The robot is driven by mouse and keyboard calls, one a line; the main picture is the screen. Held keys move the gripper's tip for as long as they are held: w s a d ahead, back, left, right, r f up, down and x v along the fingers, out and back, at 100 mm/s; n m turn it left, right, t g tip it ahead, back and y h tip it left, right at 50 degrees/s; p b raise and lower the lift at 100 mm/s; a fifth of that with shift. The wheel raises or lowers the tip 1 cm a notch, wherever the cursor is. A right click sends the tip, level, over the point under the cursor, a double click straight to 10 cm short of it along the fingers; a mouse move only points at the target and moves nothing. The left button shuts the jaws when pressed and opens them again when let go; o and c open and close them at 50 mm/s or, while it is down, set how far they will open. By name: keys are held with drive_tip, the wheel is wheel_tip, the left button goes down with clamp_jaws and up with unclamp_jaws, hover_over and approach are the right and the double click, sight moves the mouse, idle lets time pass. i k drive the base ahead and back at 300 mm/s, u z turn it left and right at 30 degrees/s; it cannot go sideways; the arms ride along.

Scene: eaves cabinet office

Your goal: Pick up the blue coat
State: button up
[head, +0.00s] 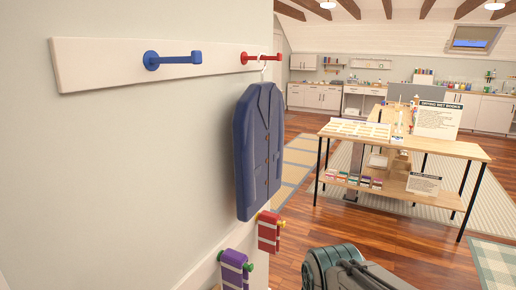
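The blue coat (258,150) hangs on the wall at the middle of the head view. Its hanger hook (263,66) is at the red peg (261,58) on a white rail (105,66). The coat hangs upright, with brown buttons down its front. My gripper (352,272) is at the bottom edge, below and to the right of the coat and apart from it. Only its dark upper part shows, and its fingertips cannot be made out. I cannot tell whether it is open or shut.
A blue peg (172,60) on the rail is empty. Below the coat, a red striped cloth (268,232) and a purple striped cloth (233,270) hang from a lower rail. A wooden table (455,148) with signs and books stands at right. Floor between is clear.

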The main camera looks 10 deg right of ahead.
sight(258, 120)
drive_tip(key=z, duration=0.45)
drive_tip(key=k, duration=0.55)
drive_tip(key=z, duration=0.95)
drive_tip(key=k, duration=0.8)
drive_tip(key=z, duration=0.55)
drive_tip(key=i, duration=1.3)
drive_tip(key=u, duration=0.25)
drive_tip(key=i, duration=1.6)
drive_tip(key=u, duration=0.65)
drive_tip(key=i, duration=1.45)
drive_tip(key=u, duration=1.6)
drive_tip(key=i, duration=0.75)
drive_tip(key=u, duration=0.9)
